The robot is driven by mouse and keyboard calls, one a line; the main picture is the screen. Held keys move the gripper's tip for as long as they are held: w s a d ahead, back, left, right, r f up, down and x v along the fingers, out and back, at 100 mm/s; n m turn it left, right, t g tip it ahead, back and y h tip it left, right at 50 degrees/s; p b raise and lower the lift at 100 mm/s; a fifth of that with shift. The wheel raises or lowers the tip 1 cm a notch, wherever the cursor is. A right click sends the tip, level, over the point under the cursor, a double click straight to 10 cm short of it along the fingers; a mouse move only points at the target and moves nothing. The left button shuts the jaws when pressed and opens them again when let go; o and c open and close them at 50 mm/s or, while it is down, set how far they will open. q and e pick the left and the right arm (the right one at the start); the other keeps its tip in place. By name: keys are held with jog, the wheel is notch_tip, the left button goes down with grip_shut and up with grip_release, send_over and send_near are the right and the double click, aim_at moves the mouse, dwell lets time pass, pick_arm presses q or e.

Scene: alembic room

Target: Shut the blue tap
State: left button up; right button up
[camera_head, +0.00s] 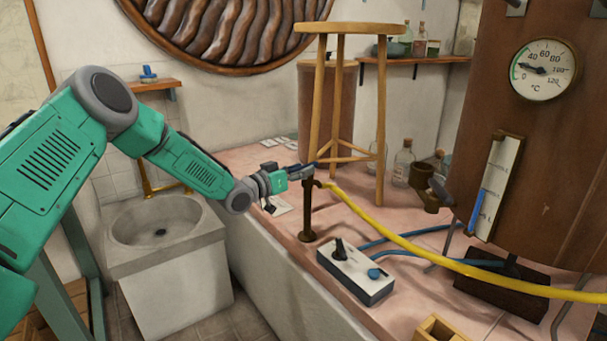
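A brown standing tap (307,212) rises from the pink tiled counter, with a yellow hose (390,238) running from its top to the right. My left gripper (308,171) is at the top of this tap, coming from the left. A thin dark-blue bar (302,165) shows at the gripper's fingers; it looks like the tap's lever, but the fingers partly hide it. I cannot tell whether the fingers are closed on it or only beside it. My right gripper is not in view.
A white switch box (356,272) with a black lever and blue knob sits in front of the tap. A wooden stool (333,90) stands behind it. A copper boiler (540,150) with a dial fills the right. A stone sink (155,222) is at left.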

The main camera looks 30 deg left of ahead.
pick_arm(q)
jog(key=shift+w+d+r, duration=0.1)
jog(key=shift+w+d, duration=0.05)
jog(key=shift+w, duration=0.1)
jog(key=shift+d+r, duration=0.1)
jog(key=shift+d, duration=0.2)
grip_shut()
jog(key=shift+a, duration=0.1)
